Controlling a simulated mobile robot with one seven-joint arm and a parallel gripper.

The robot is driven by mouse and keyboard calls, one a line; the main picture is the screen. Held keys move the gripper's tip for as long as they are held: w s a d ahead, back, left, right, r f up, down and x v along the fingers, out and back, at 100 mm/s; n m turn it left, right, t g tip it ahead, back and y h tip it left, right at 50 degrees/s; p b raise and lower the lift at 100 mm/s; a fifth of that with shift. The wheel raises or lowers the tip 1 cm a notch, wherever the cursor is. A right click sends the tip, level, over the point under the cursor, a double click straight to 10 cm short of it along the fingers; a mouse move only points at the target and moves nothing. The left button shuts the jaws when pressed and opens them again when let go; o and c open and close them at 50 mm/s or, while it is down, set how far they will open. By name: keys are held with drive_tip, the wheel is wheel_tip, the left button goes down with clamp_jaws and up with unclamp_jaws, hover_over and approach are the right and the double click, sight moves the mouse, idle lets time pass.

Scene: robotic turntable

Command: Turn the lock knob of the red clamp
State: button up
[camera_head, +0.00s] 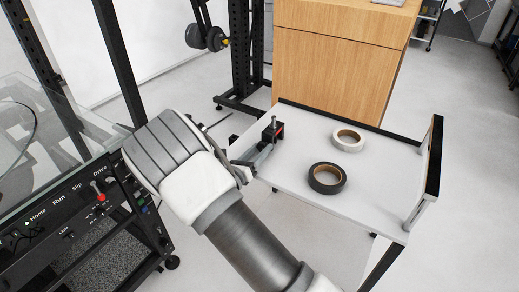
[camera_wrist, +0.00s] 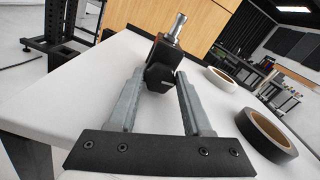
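The clamp (camera_head: 277,131) stands at the left edge of the white table, dark with a red patch and an upright silver post. In the wrist view its dark body (camera_wrist: 158,50) and silver post (camera_wrist: 175,27) stand straight ahead. A black faceted knob (camera_wrist: 159,79) on its near side sits between or just beyond my fingertips. My gripper (camera_wrist: 160,82) is open, with one grey finger on each side of the knob. I cannot tell whether either finger touches it. In the head view my gripper (camera_head: 260,158) is partly hidden by my arm and points at the clamp.
A white tape roll (camera_head: 348,139) and a black tape roll (camera_head: 327,178) lie on the white table (camera_head: 365,205), right of the clamp. A wooden cabinet (camera_head: 340,70) stands behind. A control panel (camera_head: 70,205) with a red lever is at the left.

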drive_tip(key=o, duration=0.3)
drive_tip(key=shift+o, duration=0.2)
drive_tip(key=p+v, duration=0.2)
drive_tip(key=v, duration=1.5)
drive_tip(key=shift+s+a+p, duration=0.15)
drive_tip(key=shift+s+p, duration=0.05)
drive_tip(key=shift+p, duration=0.15)
